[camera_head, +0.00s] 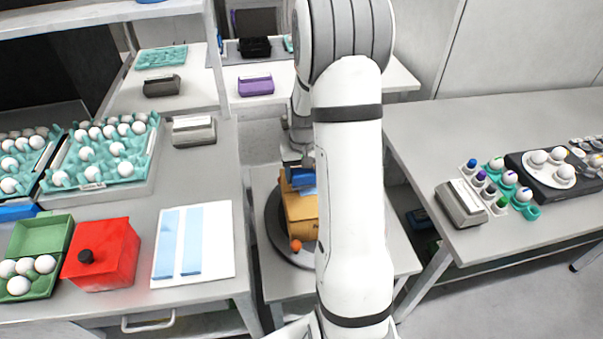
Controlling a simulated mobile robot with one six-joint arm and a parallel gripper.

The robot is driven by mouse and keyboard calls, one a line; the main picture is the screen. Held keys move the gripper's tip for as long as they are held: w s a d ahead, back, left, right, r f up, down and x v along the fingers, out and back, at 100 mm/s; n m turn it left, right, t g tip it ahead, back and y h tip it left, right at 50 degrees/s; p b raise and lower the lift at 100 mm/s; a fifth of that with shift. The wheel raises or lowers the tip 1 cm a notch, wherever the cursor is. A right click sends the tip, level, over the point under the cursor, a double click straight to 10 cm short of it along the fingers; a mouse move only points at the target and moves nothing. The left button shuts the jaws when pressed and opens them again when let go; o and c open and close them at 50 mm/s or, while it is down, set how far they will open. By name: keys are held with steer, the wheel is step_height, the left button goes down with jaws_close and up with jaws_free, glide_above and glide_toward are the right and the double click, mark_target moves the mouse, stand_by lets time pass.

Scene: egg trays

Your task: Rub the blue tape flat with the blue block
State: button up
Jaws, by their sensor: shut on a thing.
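My gripper (296,163) points down over the small middle table, partly hidden by my own white arm. It is shut on a dark blue block (301,178). The block is at the top of an orange-yellow box (299,212); I cannot tell whether they touch. A small light blue patch (308,191), which looks like blue tape, shows on the box just below the block. My arm hides the right side of the box and perhaps more of the tape.
The box stands on a dark round turntable (273,228), with an orange ball (295,245) at its front. On the left table lie a white sheet (213,263) with two light blue strips, a red box (112,257) and egg trays (147,163). The right table holds a grey dispenser (460,203).

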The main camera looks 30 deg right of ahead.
steer(key=shift+f+b, duration=0.8)
steer(key=shift+f, duration=0.3)
stand_by(0.3)
stand_by(0.7)
steer(key=shift+r+p, duration=1.9)
steer(key=shift+r, duration=1.2)
steer(key=shift+s+f, duration=0.1)
